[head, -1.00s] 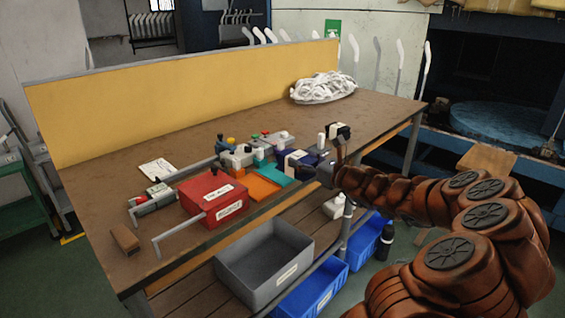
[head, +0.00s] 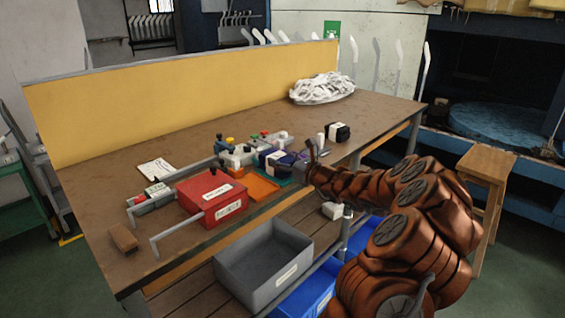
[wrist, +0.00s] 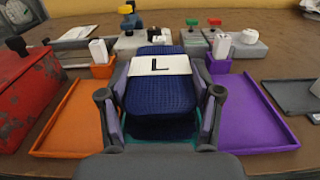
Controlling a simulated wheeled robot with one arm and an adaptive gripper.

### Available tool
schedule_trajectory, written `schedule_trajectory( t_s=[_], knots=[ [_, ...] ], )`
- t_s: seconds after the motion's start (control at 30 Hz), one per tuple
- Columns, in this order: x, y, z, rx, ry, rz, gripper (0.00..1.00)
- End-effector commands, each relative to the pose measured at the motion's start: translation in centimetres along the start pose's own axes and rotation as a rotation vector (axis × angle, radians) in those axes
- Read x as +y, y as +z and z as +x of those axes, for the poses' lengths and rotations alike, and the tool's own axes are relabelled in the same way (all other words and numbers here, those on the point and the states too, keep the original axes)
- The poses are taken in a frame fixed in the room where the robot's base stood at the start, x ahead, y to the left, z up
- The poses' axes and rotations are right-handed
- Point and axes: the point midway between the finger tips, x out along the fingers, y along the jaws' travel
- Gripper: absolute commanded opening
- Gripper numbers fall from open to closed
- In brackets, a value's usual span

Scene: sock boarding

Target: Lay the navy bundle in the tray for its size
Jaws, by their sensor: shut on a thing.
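The navy bundle (wrist: 160,98) is a ribbed dark-blue roll with a white band marked L. In the wrist view it sits between the two fingers of my gripper (wrist: 161,84), which is shut on it. A teal tray (wrist: 160,146) lies below the bundle and is mostly hidden by it and the gripper. I cannot tell whether the bundle touches the tray. An orange tray (wrist: 72,118) is to the left and a purple tray (wrist: 248,115) to the right. In the head view the bundle (head: 269,160) is over the tray row, left of my arm.
A red box (head: 211,197) stands left of the trays. Small blocks with coloured knobs (head: 232,149) stand behind the trays.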

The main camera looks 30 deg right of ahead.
Motion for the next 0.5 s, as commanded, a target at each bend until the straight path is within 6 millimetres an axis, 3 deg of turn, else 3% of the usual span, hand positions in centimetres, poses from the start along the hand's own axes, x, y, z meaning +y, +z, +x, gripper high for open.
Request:
schedule_trajectory(
  t_s=[0.43,0.47,0.5],
  knots=[
    [0.02,-0.68,-0.01,-0.003,0.001,-0.002,0.25],
    [0.02,-0.63,-0.02,-0.003,0.001,-0.002,0.67],
    [0.03,-0.62,-0.02,-0.003,0.001,-0.002,0.71]
  ],
)
